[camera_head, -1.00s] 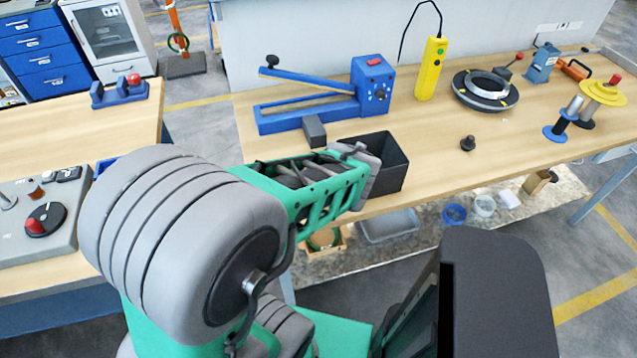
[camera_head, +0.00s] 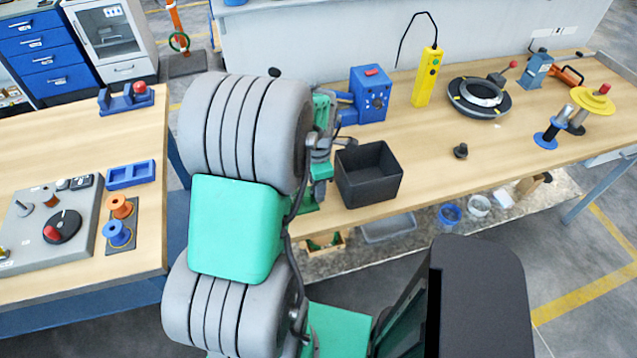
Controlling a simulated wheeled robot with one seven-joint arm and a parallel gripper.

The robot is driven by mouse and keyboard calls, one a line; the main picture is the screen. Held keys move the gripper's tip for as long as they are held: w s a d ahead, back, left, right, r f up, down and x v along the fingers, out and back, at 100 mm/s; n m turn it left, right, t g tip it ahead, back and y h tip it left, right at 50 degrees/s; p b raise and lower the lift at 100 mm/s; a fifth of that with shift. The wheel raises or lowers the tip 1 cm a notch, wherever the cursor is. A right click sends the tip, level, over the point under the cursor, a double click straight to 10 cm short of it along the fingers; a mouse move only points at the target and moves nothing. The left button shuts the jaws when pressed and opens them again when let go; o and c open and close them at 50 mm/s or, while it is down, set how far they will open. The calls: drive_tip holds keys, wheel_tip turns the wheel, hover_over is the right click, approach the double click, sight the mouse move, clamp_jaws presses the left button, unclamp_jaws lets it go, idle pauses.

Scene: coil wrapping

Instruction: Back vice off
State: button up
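A small blue vice-like fixture (camera_head: 125,100) with a red knob stands at the back of the left table. A blue upright block (camera_head: 537,70) with a red-knobbed lever beside it stands at the back right of the long bench. I cannot tell for certain which of these is the vice, nor how far any jaws are open. My arm rises through the middle of the picture, and its upper end is over the bench's left part. My gripper's fingers do not show; they are hidden behind the arm or out of frame.
A black open bin (camera_head: 368,185) stands at the bench's front edge, just right of my arm. A black ring fixture (camera_head: 478,97) is farther right. Spools (camera_head: 117,233) stand on the left table.

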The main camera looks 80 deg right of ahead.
drive_tip(key=shift+d+r+y, duration=0.1)
drive_tip(key=shift+r+y, duration=0.05)
drive_tip(key=shift+y, duration=0.25)
drive_tip(key=shift+g, duration=0.3)
drive_tip(key=shift+w+r+g+y+p, duration=0.15)
drive_tip(key=shift+g+y+p, duration=0.15)
drive_tip(key=shift+y+p, duration=0.55)
drive_tip(key=shift+w+d+g+y+p, duration=0.1)
drive_tip(key=shift+d+g+y+p, duration=0.35)
drive_tip(key=shift+p, duration=0.8)
drive_tip(key=shift+a+f+y, duration=0.15)
drive_tip(key=shift+f+y, duration=0.15)
drive_tip(key=shift+f, duration=0.05)
drive_tip(key=shift+r+p, duration=0.1)
drive_tip(key=shift+p, duration=0.25)
drive_tip(key=shift+c, duration=0.3)
